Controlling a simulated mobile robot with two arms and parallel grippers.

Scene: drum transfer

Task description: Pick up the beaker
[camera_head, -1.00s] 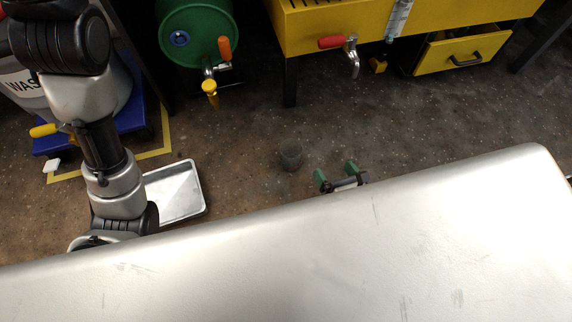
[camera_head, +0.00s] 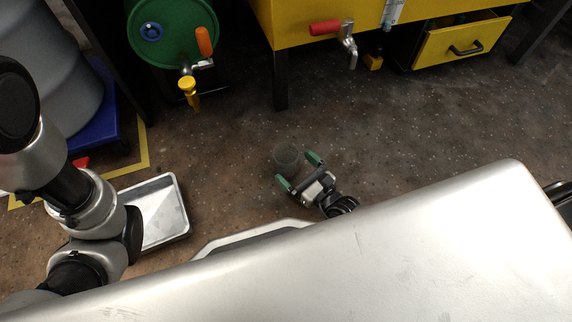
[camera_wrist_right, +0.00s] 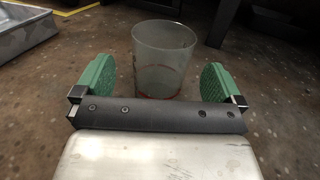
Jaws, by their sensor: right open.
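The beaker (camera_head: 287,157) is a translucent grey cup standing upright on the dark speckled floor. In the right wrist view the beaker (camera_wrist_right: 163,58) stands just beyond my right gripper, roughly centred between its fingers. My right gripper (camera_head: 299,173) has green finger pads spread wide on either side of the beaker's near part; it is open and empty. The right gripper also shows in the wrist view (camera_wrist_right: 158,84). I cannot tell whether either pad touches the beaker. My left arm is at the left, but its gripper is not in view.
A metal tray (camera_head: 183,222) lies on the floor left of the beaker. A green drum (camera_head: 170,35) with a tap and a yellow cabinet (camera_head: 290,28) with a red-handled tap stand behind. A grey barrel (camera_head: 52,70) stands far left. Floor around the beaker is clear.

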